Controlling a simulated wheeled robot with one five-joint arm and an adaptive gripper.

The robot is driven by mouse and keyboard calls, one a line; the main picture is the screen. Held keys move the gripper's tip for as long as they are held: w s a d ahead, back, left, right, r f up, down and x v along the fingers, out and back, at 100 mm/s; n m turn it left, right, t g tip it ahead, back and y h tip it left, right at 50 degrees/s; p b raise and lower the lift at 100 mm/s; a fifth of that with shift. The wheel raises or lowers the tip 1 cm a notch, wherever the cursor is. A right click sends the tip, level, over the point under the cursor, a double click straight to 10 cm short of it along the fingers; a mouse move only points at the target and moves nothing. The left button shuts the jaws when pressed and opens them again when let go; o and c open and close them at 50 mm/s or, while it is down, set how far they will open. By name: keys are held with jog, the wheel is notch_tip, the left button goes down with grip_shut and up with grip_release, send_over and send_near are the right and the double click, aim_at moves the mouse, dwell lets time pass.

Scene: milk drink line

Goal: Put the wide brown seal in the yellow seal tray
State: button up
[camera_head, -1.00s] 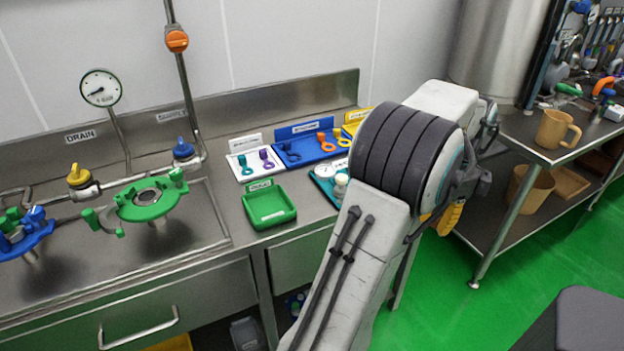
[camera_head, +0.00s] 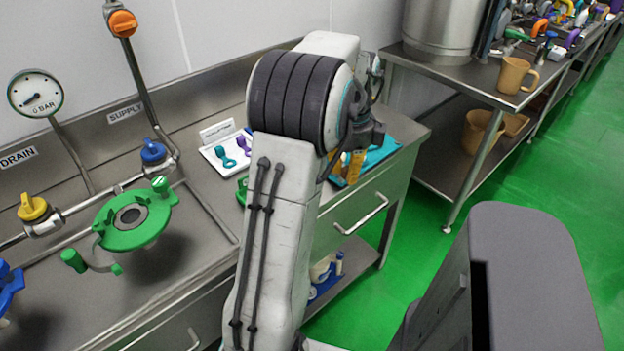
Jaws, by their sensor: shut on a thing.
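My gripper (camera_head: 347,168) shows only in part behind my arm, with small orange-yellow parts visible above the right end of the counter. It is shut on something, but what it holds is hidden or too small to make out. I cannot pick out the wide brown seal. The yellow seal tray is not visible now; my arm covers the part of the counter behind it.
A white tray (camera_head: 212,157) with teal and purple pieces is left of my arm. A teal tray (camera_head: 378,152) lies beside my gripper. A green valve (camera_head: 135,235) sits on the left counter. A side table (camera_head: 440,70) holds a tan jug (camera_head: 513,75).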

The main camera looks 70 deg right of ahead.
jog(key=w+f, duration=0.1)
jog(key=w, duration=0.1)
jog(key=w+d+f+p, duration=0.1)
jog(key=w+f, duration=0.1)
jog(key=w, duration=0.1)
jog(key=w+f+p, duration=0.1)
jog(key=w+f, duration=0.1)
jog(key=w, duration=0.1)
jog(key=shift+d, duration=0.15)
jog(key=shift+f+p, duration=1.3)
jog(key=shift+f, duration=0.65)
jog(key=shift+f, duration=0.1)
jog(key=o, duration=0.8)
jog(key=shift+o, duration=0.2)
